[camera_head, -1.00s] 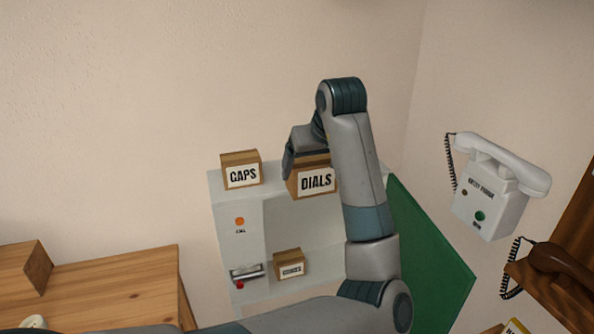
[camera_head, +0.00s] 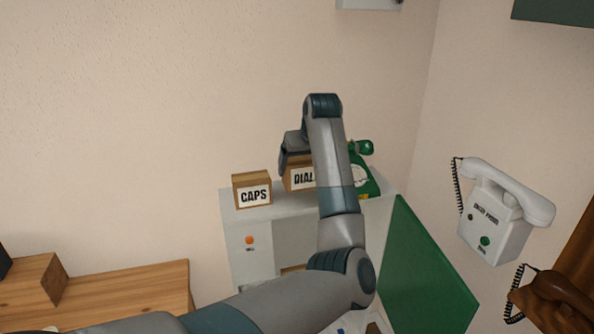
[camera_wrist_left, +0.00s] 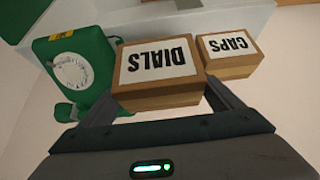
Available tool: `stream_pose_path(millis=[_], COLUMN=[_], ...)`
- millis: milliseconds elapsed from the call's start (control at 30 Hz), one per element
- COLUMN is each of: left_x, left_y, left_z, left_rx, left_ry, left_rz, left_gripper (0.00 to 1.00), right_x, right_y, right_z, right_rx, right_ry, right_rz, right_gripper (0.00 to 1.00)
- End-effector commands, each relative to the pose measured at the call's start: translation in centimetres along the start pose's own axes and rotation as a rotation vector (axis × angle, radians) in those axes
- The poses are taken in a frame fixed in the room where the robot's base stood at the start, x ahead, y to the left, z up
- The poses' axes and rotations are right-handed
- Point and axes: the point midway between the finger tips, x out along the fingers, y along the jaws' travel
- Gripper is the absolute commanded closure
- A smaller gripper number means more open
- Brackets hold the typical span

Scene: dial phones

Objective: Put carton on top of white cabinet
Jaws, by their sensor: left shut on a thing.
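My left gripper (camera_head: 296,152) is shut on the DIALS carton (camera_head: 300,179), a brown box with a white label. In the left wrist view its fingers reach either side of the carton (camera_wrist_left: 160,70). The carton is at the top of the white cabinet (camera_head: 246,224), behind its front edge; I cannot tell whether it touches the top. My forearm hides its right part. The CAPS carton (camera_head: 252,190) stands on the cabinet top to its left, and shows in the left wrist view (camera_wrist_left: 232,52). My right gripper is not in view.
A green dial phone (camera_head: 364,182) stands on the cabinet top, right of the carton. A green panel (camera_head: 425,265) is at the cabinet's right side. A white wall phone (camera_head: 492,220) and a brown phone (camera_head: 553,297) are farther right. A wooden desk (camera_head: 130,290) is at left.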

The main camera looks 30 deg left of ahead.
Motion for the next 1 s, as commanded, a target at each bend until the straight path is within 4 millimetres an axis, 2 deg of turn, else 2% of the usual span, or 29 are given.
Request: stream_pose_path(millis=[33, 100, 333, 400, 600, 1000], left_x=[0.2, 1.0, 3.2, 4.2, 5.7, 6.0], left_y=[-0.1, -0.1, -0.1, 0.0, 0.0, 0.0], left_z=[-1.3, -2.5, -5.5, -4.4, -3.6, -3.3], left_rx=[0.0, 0.0, 0.0, 0.001, -0.001, 0.0], left_ry=[0.0, 0.001, -0.001, -0.003, 0.002, 0.001], left_rz=[-0.002, -0.001, 0.0, -0.001, 0.0, 0.0], left_gripper=[0.45, 0.45, 0.45, 0.45, 0.45, 0.45], right_x=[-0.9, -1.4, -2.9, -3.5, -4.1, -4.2], right_y=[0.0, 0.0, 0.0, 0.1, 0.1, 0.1], right_z=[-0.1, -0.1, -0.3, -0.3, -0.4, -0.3], right_rx=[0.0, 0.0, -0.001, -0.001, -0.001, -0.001], right_ry=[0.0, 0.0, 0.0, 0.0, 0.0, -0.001], right_rz=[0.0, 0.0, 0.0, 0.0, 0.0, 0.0], right_gripper=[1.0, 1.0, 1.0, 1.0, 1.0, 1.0])
